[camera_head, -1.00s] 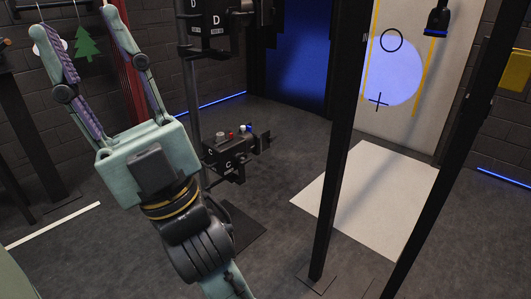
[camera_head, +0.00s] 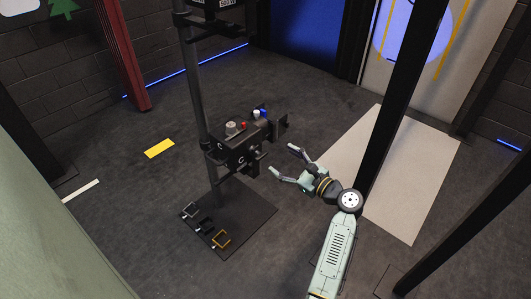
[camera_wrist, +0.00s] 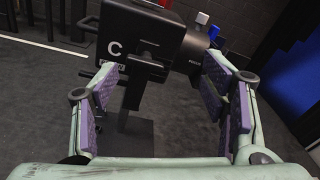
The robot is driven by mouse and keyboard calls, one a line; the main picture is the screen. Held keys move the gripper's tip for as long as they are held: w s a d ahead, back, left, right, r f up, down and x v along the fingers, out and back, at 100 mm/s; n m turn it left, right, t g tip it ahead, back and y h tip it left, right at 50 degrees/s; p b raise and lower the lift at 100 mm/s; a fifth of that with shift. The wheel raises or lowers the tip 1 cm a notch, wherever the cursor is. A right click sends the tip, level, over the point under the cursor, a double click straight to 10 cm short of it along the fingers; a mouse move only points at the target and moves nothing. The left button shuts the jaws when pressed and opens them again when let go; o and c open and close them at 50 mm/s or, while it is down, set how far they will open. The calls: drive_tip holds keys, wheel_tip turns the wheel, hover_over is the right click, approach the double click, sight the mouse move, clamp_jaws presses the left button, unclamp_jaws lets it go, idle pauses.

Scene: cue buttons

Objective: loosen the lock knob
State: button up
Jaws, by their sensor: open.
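A black control box marked C (camera_head: 232,158) is mounted on an upright pole. It also shows in the wrist view (camera_wrist: 118,28), where a dark knob-like part (camera_wrist: 148,64) sticks out of its near side. I cannot tell for sure that this part is the lock knob. My gripper (camera_head: 282,158) is open and empty, to the right of the box in the head view. In the wrist view my gripper (camera_wrist: 160,75) has its purple-padded fingers spread, with the dark part between them in the picture. I see no contact.
The box top carries a grey knob (camera_head: 233,127), a red button (camera_head: 243,125) and a white-and-blue button (camera_head: 258,113). The pole (camera_head: 198,105) stands on a dark base plate (camera_head: 255,205) with several small brackets. A black post (camera_head: 395,110) rises close to my arm.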

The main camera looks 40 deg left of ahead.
sight(264, 156)
drive_tip(key=a+f+m, duration=0.1)
drive_tip(key=a, duration=0.1)
drive_tip(key=a+f+m+p, duration=0.1)
drive_tip(key=a, duration=0.2)
drive_tip(key=a+g, duration=0.1)
drive_tip(key=a, duration=0.2)
drive_tip(key=shift+f+m+y+p, duration=0.3)
drive_tip(key=shift+f+m+y, duration=0.1)
drive_tip(key=shift+c, duration=0.2)
drive_tip(key=c, duration=1.1)
